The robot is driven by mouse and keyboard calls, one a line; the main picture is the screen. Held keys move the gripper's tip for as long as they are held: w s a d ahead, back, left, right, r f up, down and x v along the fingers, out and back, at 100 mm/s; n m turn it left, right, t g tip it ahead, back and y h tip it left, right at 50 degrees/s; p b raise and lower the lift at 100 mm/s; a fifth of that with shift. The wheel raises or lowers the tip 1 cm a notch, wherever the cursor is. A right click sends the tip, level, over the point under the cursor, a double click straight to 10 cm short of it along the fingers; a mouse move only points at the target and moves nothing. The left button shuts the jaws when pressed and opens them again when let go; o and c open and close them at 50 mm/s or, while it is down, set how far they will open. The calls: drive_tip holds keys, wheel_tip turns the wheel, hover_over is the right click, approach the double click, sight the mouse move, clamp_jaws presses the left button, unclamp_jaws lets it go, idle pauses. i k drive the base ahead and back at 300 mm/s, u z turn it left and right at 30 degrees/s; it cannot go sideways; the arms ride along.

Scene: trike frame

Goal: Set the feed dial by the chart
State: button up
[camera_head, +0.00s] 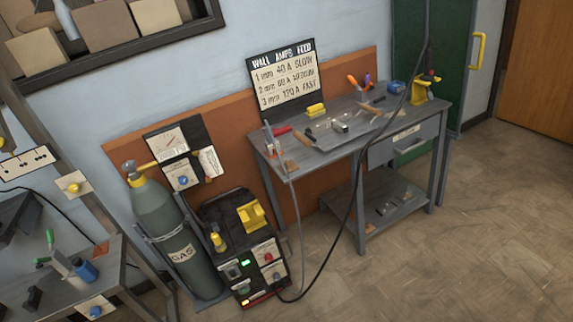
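The chart (284,80), a dark board headed WALL AMPS FEED, stands at the back of the workbench. Its rows pair 1 mm with 40 A and SLOW, 2 mm with what looks like 80 A and MEDIUM, and 3 mm with 120 A and FAST. The dark welding machine (213,212) stands on the floor left of the bench. Its front has a red knob (268,257), a greyish knob (276,275) and a lit green display (246,262). The labels are too small to read, so I cannot tell which knob is the feed dial. My gripper is out of view.
A GAS cylinder (165,222) stands left of the machine. The workbench (335,150) carries tools. A black cable (362,190) hangs before it. The floor (450,250) at right is clear.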

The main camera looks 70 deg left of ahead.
sight(277, 277)
drive_tip(key=z, duration=0.05)
drive_tip(key=i, duration=1.85)
drive_tip(key=u, duration=3.95)
drive_tip(key=i, duration=0.6)
drive_tip(key=z, duration=0.1)
drive_tip(key=k, duration=0.45)
drive_tip(key=u, duration=0.05)
